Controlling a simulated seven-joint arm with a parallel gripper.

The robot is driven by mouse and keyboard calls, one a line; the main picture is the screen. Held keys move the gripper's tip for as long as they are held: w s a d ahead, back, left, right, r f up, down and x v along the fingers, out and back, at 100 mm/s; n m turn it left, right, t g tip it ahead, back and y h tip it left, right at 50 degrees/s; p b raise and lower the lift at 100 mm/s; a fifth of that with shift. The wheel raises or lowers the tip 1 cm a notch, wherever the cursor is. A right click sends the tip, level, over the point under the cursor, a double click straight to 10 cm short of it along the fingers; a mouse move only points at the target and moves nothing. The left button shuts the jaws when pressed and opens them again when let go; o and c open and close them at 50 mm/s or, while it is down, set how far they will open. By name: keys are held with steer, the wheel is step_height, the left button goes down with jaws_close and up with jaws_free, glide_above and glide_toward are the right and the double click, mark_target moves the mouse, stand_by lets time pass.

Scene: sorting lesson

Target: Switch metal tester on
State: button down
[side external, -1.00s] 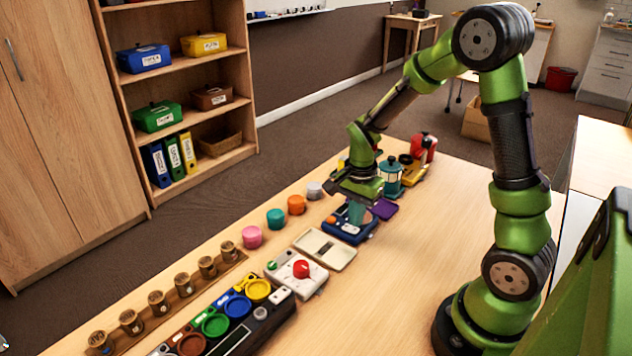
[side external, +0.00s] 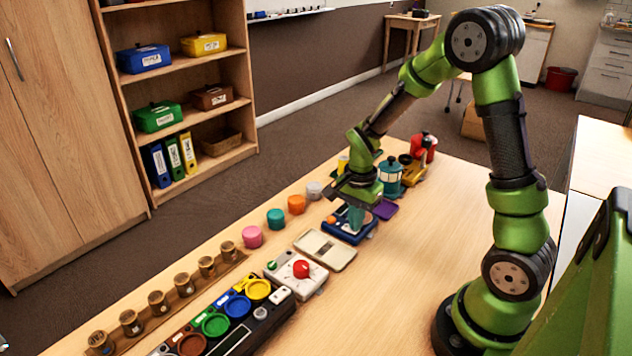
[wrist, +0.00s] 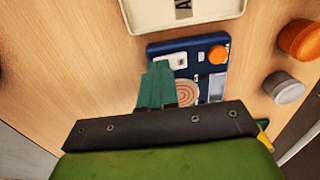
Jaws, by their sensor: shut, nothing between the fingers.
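The blue device (side external: 345,237), which I take to be the metal tester, lies on the table under my gripper. In the wrist view the blue device (wrist: 203,43) shows a white switch plate (wrist: 180,59), an orange knob (wrist: 217,55) and a round ringed pad (wrist: 185,92). My gripper (wrist: 160,66) is shut and empty, its teal fingers side by side. The fingertips sit over or at the near edge of the switch plate; contact cannot be told. In the side view my gripper (side external: 355,226) points down at the device and hides part of it.
A cream tray (side external: 325,250) and a white box with a red knob (side external: 301,269) stand nearer the camera. Orange (side external: 297,204) and grey (side external: 315,190) knobs line the left. A teal lantern (side external: 391,178) and a purple piece (side external: 384,209) stand behind. Table to the right is clear.

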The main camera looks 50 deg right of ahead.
steer(key=shift+f, duration=0.25)
steer(key=shift+r, duration=3.55)
